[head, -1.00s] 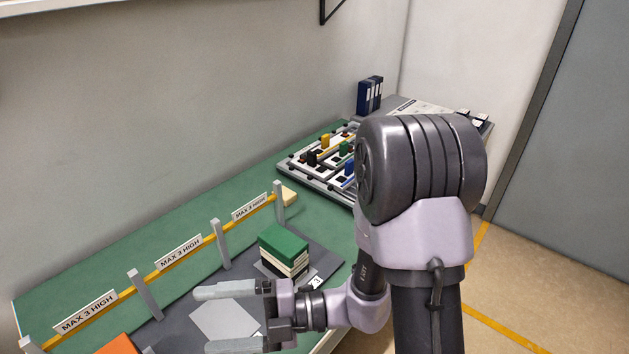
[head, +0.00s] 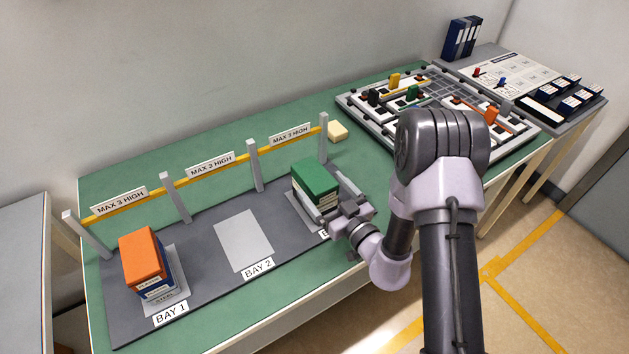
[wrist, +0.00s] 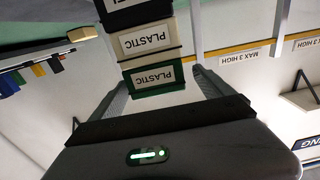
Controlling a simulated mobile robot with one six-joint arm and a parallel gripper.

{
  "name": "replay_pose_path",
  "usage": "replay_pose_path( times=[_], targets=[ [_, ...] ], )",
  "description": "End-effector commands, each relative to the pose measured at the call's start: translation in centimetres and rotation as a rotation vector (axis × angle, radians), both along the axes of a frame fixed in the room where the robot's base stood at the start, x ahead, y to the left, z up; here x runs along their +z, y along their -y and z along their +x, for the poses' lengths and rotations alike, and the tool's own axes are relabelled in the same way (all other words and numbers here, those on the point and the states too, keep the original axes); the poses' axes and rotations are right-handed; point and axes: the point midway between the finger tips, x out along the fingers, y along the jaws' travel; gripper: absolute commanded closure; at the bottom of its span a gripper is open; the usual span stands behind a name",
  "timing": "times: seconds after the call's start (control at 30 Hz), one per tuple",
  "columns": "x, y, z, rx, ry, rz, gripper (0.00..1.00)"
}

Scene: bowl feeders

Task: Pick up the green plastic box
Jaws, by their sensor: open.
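The green plastic box (head: 315,175) is the top of a stack in the rightmost bay, with a cream box and a black box under it. In the wrist view, the stack appears upside down, and the green box (wrist: 158,78) shows its PLASTIC label at the bottom. My gripper (head: 322,188) is at the stack's front right side. Its fingers are open, one at each side of the stack, and they also show in the wrist view (wrist: 160,70). I cannot tell whether either finger touches a box.
Bay 1 holds a stack with an orange box (head: 143,255) on top. The grey pad of Bay 2 (head: 243,242) is empty. A yellow rail with posts (head: 255,165) runs behind the bays. A cream block (head: 338,131) and a game-like board (head: 440,100) lie beyond.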

Motion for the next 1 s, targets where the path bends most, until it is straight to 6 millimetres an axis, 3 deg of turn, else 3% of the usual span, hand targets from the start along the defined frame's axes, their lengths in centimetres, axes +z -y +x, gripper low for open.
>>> replay_pose_path(
  times=[0.23, 0.5, 0.9, 1.0],
  targets=[
    [0.5, -2.4, 3.8, 0.002, 0.004, 0.000, 0.09],
    [0.7, -2.7, 4.3, 0.000, 0.001, 0.001, 0.09],
    [0.7, -2.7, 4.3, 0.000, 0.001, 0.000, 0.88],
    [0.7, -2.7, 4.3, 0.000, 0.001, 0.000, 0.88]
  ],
)
